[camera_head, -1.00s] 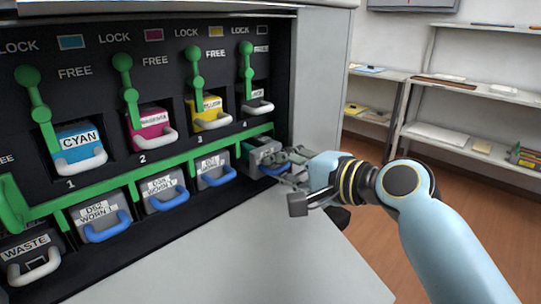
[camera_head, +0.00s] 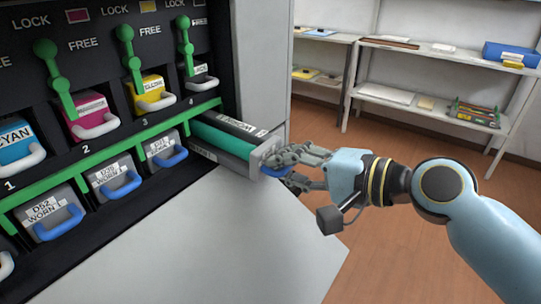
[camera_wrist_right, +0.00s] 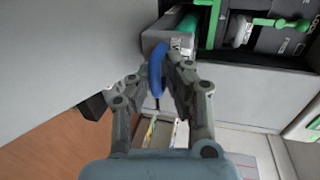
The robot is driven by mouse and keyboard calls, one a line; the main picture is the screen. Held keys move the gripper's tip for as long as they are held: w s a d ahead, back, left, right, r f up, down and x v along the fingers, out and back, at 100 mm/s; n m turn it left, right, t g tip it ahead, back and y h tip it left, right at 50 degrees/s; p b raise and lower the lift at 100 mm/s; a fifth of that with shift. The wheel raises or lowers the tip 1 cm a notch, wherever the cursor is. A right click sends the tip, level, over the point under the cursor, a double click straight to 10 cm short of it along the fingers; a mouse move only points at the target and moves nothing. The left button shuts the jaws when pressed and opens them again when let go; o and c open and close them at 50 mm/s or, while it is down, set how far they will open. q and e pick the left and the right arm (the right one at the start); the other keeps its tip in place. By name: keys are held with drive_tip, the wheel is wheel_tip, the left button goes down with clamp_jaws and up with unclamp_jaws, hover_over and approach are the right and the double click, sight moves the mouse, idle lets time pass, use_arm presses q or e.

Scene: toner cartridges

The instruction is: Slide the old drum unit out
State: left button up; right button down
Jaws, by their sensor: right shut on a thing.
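The drum unit (camera_head: 222,141) at the right end of the lower row juts well out of its slot, with a green cylinder and grey end showing. Its inner end is hidden in the slot. My right gripper (camera_head: 280,166) is shut on its blue handle; the wrist view shows the handle (camera_wrist_right: 156,68) between the fingers (camera_wrist_right: 160,75). The other drum units, among them one labelled DS2 WORN (camera_head: 50,212), sit in their slots to the left with blue handles. My left gripper is not in view.
A green bar (camera_head: 110,160) runs above the lower row. Cyan (camera_head: 18,145), magenta (camera_head: 88,115) and yellow (camera_head: 150,92) cartridges sit above it under green levers. The light grey panel (camera_head: 210,240) below is bare. Shelves (camera_head: 420,60) stand at the back right.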

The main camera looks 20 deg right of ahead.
drive_tip(key=s+d, duration=0.1)
drive_tip(key=s, duration=0.1)
drive_tip(key=s+d, duration=0.1)
drive_tip(key=shift+s+d, duration=0.2)
drive_tip(key=shift+s, duration=0.15)
drive_tip(key=c, duration=0.9)
unclamp_jaws()
drive_tip(key=shift+r, duration=0.1)
drive_tip(key=v, duration=0.7)
drive_tip(key=shift+p, duration=0.3)
drive_tip(key=shift+o, duration=0.5)
